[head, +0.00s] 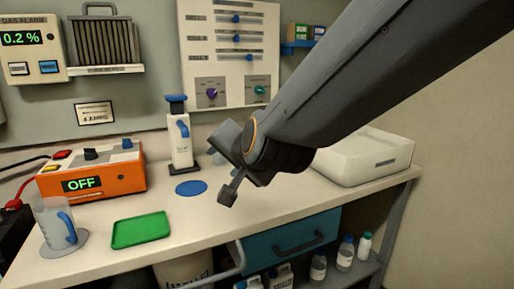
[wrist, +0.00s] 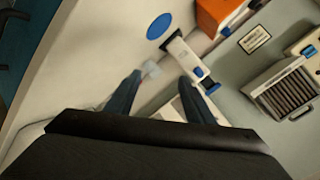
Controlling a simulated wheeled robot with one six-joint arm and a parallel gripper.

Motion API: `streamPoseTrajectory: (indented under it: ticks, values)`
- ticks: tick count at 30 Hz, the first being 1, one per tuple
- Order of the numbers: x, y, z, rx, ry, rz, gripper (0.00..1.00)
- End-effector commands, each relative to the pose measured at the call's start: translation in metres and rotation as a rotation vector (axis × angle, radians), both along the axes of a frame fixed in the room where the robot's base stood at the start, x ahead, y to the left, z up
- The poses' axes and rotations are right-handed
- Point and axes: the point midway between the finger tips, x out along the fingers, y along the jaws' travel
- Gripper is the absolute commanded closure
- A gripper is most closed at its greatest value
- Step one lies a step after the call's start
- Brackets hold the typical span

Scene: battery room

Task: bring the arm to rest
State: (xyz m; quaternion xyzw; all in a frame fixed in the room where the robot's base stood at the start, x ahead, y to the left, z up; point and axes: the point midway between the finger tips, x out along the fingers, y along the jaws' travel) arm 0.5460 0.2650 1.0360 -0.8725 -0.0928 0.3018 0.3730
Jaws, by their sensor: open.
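My gripper (head: 230,170) hangs above the bench, right of the white dispenser bottle with a blue lever (head: 181,140), in the head view. My arm comes down to it from the upper right. In the wrist view my gripper (wrist: 160,82) has its two fingers apart, with nothing held between them. A small pale clear object (wrist: 151,69) stands on the bench beyond the fingertips. In the head view it is partly hidden behind my gripper.
The bench carries an orange box reading OFF (head: 92,172), a jug (head: 55,224), a green tray (head: 141,230), a blue disc (head: 191,187) and a white case (head: 364,158). A wall panel with sliders (head: 234,45) is behind. A blue drawer (head: 292,243) is below.

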Motion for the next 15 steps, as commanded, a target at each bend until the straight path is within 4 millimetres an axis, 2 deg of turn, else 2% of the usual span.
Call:
streamPoseTrajectory:
  ticks: [1, 6, 9, 15]
  values:
    - [-0.002, -0.018, -0.029, -0.077, 0.053, 0.021, 0.52]
    - [-0.037, -0.083, -0.119, -0.352, 0.285, 0.16, 0.52]
    - [-0.064, -0.117, -0.154, -0.469, 0.408, 0.241, 0.52]
    - [-0.111, -0.168, -0.194, -0.609, 0.598, 0.374, 0.52]
